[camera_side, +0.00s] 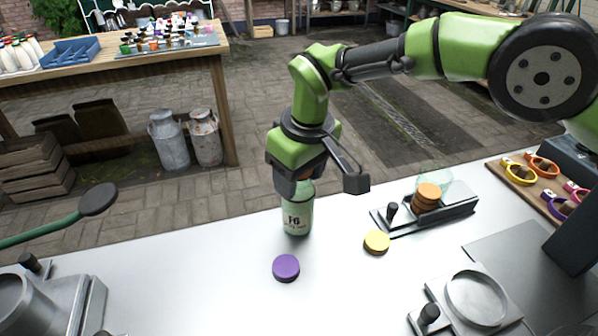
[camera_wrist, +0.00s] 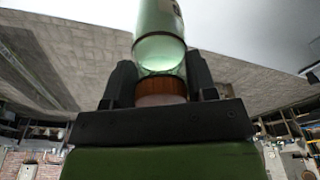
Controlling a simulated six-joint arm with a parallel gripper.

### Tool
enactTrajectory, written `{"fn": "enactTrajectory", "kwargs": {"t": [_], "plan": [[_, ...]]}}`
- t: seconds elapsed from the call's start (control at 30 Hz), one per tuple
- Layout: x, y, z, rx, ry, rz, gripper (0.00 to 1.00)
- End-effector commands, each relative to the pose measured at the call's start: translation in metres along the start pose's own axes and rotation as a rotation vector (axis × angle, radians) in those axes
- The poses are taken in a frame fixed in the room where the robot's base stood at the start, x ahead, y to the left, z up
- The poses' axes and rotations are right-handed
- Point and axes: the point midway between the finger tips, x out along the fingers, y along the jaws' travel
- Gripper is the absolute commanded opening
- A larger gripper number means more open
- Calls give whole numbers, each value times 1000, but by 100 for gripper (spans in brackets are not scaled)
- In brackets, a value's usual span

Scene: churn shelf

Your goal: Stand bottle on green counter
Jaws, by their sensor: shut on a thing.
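A green-tinted bottle (camera_side: 297,218) with dark lettering on its label hangs upright from my gripper (camera_side: 304,180) over the pale bench top (camera_side: 210,275), near its back edge. I cannot tell whether its base touches the surface. In the wrist view my gripper (camera_wrist: 162,82) is shut around the neck end of the bottle (camera_wrist: 160,45), with an orange-brown band between the fingers. A purple disc (camera_side: 286,268) lies just in front of the bottle, and a yellow disc (camera_side: 376,242) lies to its right. I can make out no green counter in either view.
Orange discs (camera_side: 427,196) are stacked in a metal holder (camera_side: 455,207) to the right. A metal fixture (camera_side: 475,300) stands at front right, another (camera_side: 55,305) at front left. A dark round pad on a green arm (camera_side: 98,199) reaches in from the left. The bench's left-centre is clear.

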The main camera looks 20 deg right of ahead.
Motion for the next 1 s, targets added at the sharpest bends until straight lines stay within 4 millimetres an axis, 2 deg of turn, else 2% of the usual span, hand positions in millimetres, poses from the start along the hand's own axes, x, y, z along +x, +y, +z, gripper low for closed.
{"fn": "enactTrajectory", "kwargs": {"t": [0.7, 0.73, 0.8, 0.83, 1.0], "plan": [[5, 0, 0, 0, 2, 0, 20], [5, 0, 0, 0, 2, 0, 59], [5, 0, 0, 0, 2, 0, 75], [6, 0, 0, 0, 2, 0, 82], [6, 0, 1, 0, 1, 0, 82]]}}
